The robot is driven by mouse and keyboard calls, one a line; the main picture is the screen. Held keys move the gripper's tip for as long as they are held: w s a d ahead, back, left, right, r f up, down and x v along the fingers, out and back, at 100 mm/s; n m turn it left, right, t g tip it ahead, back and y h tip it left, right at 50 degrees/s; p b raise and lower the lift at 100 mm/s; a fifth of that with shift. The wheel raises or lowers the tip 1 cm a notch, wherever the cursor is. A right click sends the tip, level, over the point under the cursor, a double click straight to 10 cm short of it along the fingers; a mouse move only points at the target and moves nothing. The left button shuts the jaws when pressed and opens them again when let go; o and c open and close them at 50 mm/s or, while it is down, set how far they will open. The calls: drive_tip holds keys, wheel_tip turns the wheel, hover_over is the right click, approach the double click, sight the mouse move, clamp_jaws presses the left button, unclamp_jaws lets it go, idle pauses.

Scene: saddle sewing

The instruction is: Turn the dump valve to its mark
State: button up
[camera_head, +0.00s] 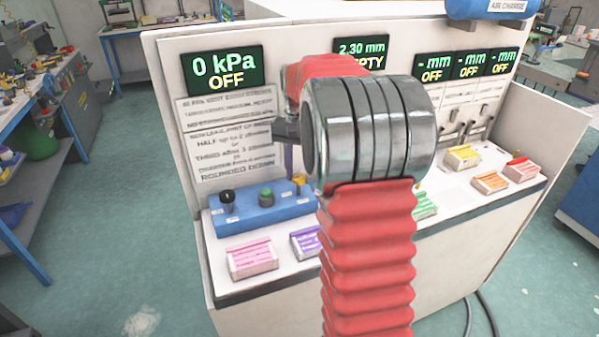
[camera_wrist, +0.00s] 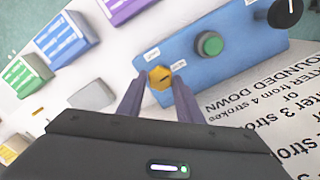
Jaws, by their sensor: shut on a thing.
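A small yellow hexagonal knob (camera_wrist: 160,77), which I take for the dump valve, sits on the blue control box (camera_wrist: 228,64). A short dark line shows on its face. Small white labels beside it are too small to read. My gripper (camera_wrist: 159,84) has its two purple-grey fingers on either side of the knob and is shut on it. In the head view the knob (camera_head: 299,180) shows at the right end of the blue box (camera_head: 260,211), and my red-sleeved arm hides most of the gripper.
A green button (camera_head: 266,196) and a black knob (camera_head: 227,199) share the box. Pink (camera_head: 252,257) and purple (camera_head: 305,243) blocks lie in front on the white bench. A display (camera_head: 224,74) above reads "0 kPa OFF". A printed instruction panel (camera_head: 232,155) stands behind.

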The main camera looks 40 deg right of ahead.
sight(299, 176)
idle(0.4)
drive_tip(key=o, duration=1)
drive_tip(key=shift+o, duration=0.2)
drive_tip(key=shift+r, duration=0.1)
wheel_tip(299, 176, up, 14)
drive_tip(key=shift+f, duration=0.2)
